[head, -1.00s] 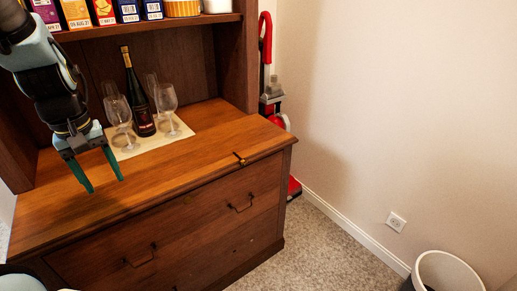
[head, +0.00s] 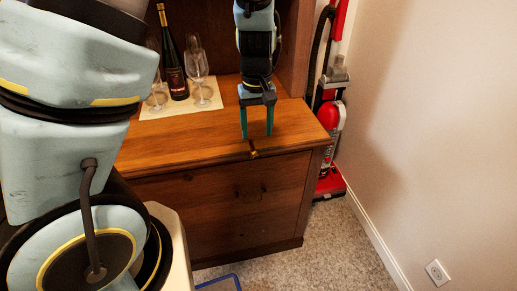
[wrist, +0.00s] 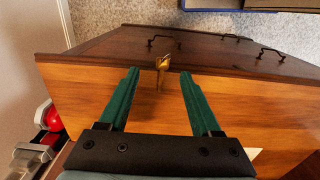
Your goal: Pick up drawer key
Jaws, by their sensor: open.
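The drawer key (wrist: 162,63) is a small brass-coloured piece at the front edge of the wooden cabinet top, midway between my fingers in the wrist view but beyond their tips. In the head view the key (head: 253,152) is small and dark at the same edge. My gripper (head: 257,137) points down over the cabinet top with its green fingers apart and empty. In the wrist view the open gripper (wrist: 160,74) has one finger on each side of the key's line. I cannot tell how high the fingertips are above the wood.
A dark bottle (head: 172,58) and wine glasses (head: 199,75) stand on a pale mat (head: 152,112) at the back left. A red vacuum cleaner (head: 330,140) stands right of the cabinet (head: 160,160). The cabinet top around the key is clear.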

